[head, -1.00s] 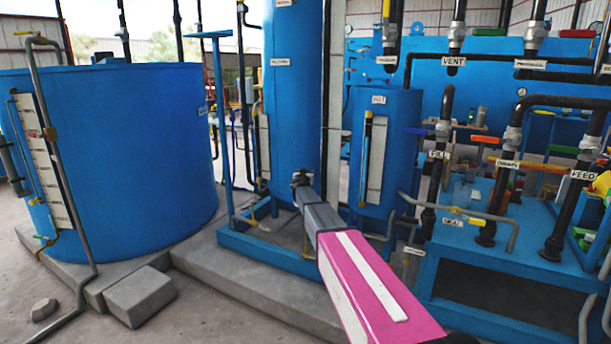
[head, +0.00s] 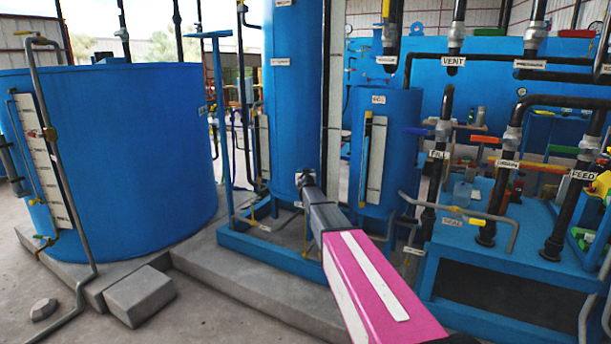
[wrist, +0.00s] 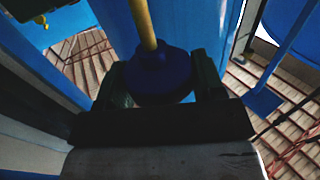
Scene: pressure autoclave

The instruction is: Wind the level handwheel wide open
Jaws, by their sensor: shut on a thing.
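In the wrist view, a dark blue round handwheel (wrist: 158,72) sits between the two dark fingers of my gripper (wrist: 162,84). A yellow stem (wrist: 143,22) runs up from its middle. My gripper is shut on this wheel, with a finger on either side. In the head view my gripper (head: 304,180) is small, at the far end of my arm, in front of the foot of the tall blue column (head: 292,90). The wheel cannot be made out there. No label on the wheel is readable, and its degree of opening cannot be told.
A wide blue tank (head: 110,150) stands at left on a concrete plinth. A smaller blue vessel (head: 398,130) with a gauge stands right of the column. Labelled black pipes, including FILL (head: 437,190) and FEED (head: 560,215), crowd the right. Open floor lies at front left.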

